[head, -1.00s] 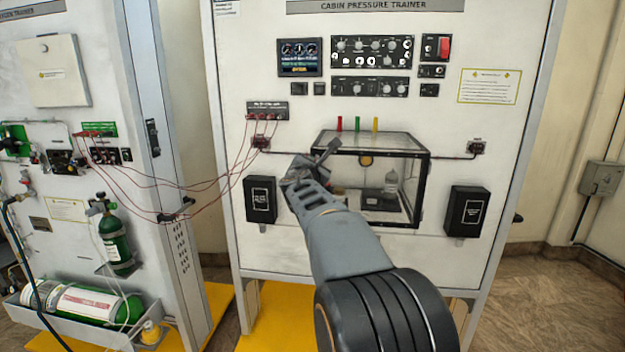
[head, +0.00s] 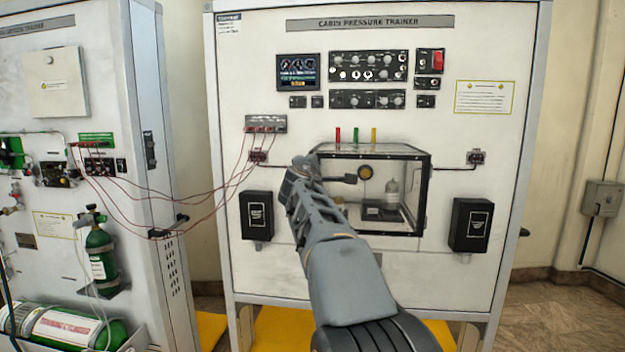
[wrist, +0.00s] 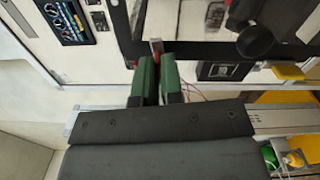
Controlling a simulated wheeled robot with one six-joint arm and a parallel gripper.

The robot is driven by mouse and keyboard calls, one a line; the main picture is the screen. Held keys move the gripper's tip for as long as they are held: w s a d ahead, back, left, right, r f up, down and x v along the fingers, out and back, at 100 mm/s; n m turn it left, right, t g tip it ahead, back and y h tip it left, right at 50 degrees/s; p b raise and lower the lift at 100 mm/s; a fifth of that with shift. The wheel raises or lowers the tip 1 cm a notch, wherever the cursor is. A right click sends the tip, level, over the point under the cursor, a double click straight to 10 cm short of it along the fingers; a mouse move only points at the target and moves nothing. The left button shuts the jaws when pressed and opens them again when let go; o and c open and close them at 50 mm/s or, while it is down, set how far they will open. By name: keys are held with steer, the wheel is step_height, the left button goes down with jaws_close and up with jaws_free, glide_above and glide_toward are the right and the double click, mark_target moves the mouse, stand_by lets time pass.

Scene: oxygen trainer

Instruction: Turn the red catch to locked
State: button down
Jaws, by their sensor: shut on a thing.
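A small red piece, apparently the red catch (wrist: 157,46), shows between the fingertips of my gripper (wrist: 158,66) in the wrist view. The two green finger pads are close together on either side of it. In the head view my gripper (head: 303,164) is at the left edge of the clear, black-framed chamber (head: 424,190). There my gripper and wrist hide the catch and part of the chamber's left side. I cannot read the catch's locked or unlocked marking in either view.
Red (head: 337,135), green (head: 355,136) and yellow (head: 373,135) upright tabs stand above the chamber. Red wires (head: 215,197) hang left of my gripper. Black boxes (head: 256,215) (head: 471,224) flank the chamber. A second trainer with green cylinders (head: 102,252) stands at left.

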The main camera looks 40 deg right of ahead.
steer(key=shift+f+m+b, duration=0.15)
steer(key=shift+m+b, duration=0.45)
steer(key=shift+m, duration=0.3)
steer(key=c, duration=1.3)
jaws_free()
steer(key=shift+o, duration=0.2)
steer(key=b+v, duration=0.3)
steer(key=v, duration=1.1)
steer(key=shift+d, duration=0.1)
